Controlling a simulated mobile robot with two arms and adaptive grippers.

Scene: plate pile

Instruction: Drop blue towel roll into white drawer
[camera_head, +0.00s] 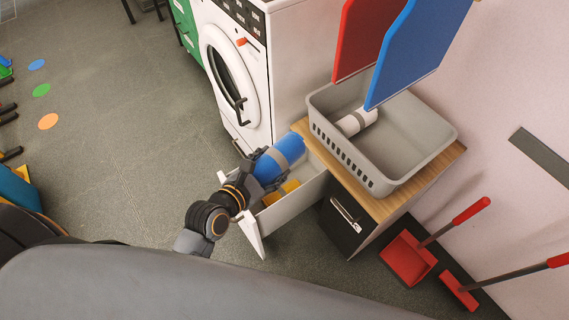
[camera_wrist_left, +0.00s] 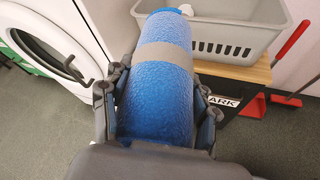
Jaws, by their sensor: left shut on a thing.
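The blue towel roll (camera_head: 281,158) with a grey band is held in my left gripper (camera_head: 262,169), which is shut on it. In the left wrist view the roll (camera_wrist_left: 160,80) fills the middle between the two fingers (camera_wrist_left: 160,105). In the head view the roll is over the open white drawer (camera_head: 288,209), near its back part. The drawer is pulled out and has yellow things (camera_head: 281,192) inside. How far the roll is above the drawer floor I cannot tell. My right gripper is not in view.
A white washing machine (camera_head: 283,50) stands behind the drawer. A grey basket (camera_head: 420,150) with a white roll (camera_head: 357,121) sits on a wood-topped cabinet (camera_head: 398,204) to the right. Red (camera_head: 362,35) and blue (camera_head: 420,45) boards hang above it. A red dustpan (camera_head: 408,256) is on the floor.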

